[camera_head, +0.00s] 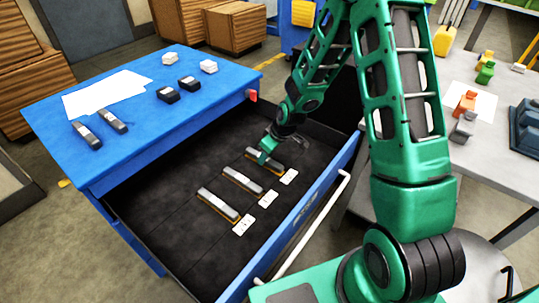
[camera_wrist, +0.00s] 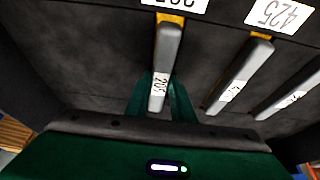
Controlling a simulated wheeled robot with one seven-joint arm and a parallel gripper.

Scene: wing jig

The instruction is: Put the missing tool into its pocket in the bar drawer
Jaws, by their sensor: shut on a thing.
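My gripper (camera_head: 266,154) is low in the open drawer (camera_head: 160,220), at the far bar of a row of three. It is shut on a grey bar (camera_wrist: 168,52) with a white label that seems to read 205. In the wrist view the fingers stand on both sides of this bar. Orange pocket lining (camera_wrist: 170,18) shows at the bar's far end, so it is at its pocket; I cannot tell if it is fully seated. Two other grey bars, the middle one (camera_head: 242,180) and the near one (camera_head: 218,205), lie in orange-edged pockets.
White number cards (camera_head: 289,177) lie beside the pockets. The blue top (camera_head: 140,95) holds two more grey bars (camera_head: 87,135), black and white blocks (camera_head: 168,95) and papers. The drawer front (camera_head: 305,215) with its white handle stands close by. A grey table is at right.

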